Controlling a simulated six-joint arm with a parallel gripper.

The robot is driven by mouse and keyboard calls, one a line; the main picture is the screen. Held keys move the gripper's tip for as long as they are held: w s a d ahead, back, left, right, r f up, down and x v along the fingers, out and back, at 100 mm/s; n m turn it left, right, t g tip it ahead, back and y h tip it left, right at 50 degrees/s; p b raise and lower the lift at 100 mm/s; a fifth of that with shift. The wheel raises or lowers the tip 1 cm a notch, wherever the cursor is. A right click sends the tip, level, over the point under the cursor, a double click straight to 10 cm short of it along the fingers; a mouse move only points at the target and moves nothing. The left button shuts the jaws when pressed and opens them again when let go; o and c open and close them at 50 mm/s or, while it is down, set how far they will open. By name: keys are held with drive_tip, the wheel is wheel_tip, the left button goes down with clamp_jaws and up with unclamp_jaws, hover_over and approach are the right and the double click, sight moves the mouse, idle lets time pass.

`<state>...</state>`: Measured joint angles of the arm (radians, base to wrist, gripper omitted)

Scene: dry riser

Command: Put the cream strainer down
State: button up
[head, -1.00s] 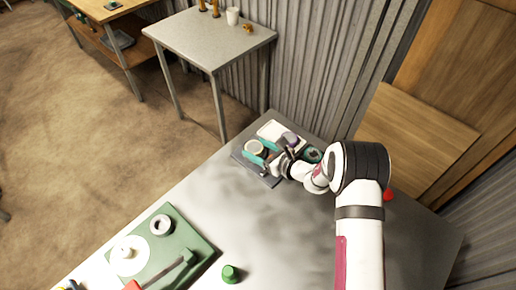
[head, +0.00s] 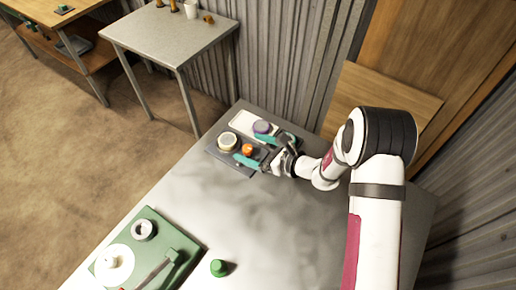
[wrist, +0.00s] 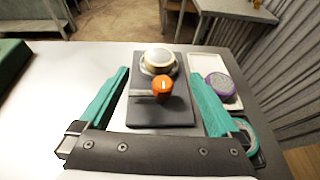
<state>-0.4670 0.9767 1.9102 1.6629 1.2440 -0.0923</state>
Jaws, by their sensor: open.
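The cream strainer (head: 228,141) appears as a round cream-topped piece resting on a dark grey tray (head: 219,158). In the wrist view the strainer (wrist: 158,57) sits toward the far end of the tray (wrist: 150,118). A small orange knob-like piece (wrist: 162,89) stands on the near side of it; whether the two are joined I cannot tell. My gripper (head: 266,149) is open, its teal fingers spread wide. In the wrist view my gripper (wrist: 160,74) has one finger either side of the tray, and neither finger touches the strainer.
A purple round piece (wrist: 218,85) sits in a white tray (wrist: 204,64) to the right. A teal ring-shaped thing (wrist: 246,133) lies by the right finger. A green board (head: 176,236) and a green knob (head: 218,268) are at the front left. The middle of the table is clear.

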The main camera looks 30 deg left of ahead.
drive_tip(key=v, duration=0.3)
drive_tip(key=s+d+r+n+g+h, duration=0.35)
drive_tip(key=s+d+r+n, duration=0.65)
drive_tip(key=r, duration=0.5)
drive_tip(key=s+d+n+t+h, duration=0.1)
drive_tip(key=s+d+h, duration=0.3)
drive_tip(key=d, duration=0.6)
drive_tip(key=s+d+n+t+h, duration=0.1)
drive_tip(key=s+d+n+h, duration=0.1)
drive_tip(key=s+d+h, duration=0.2)
drive_tip(key=s+d, duration=0.3)
drive_tip(key=d, duration=0.4)
drive_tip(key=shift+r, duration=0.15)
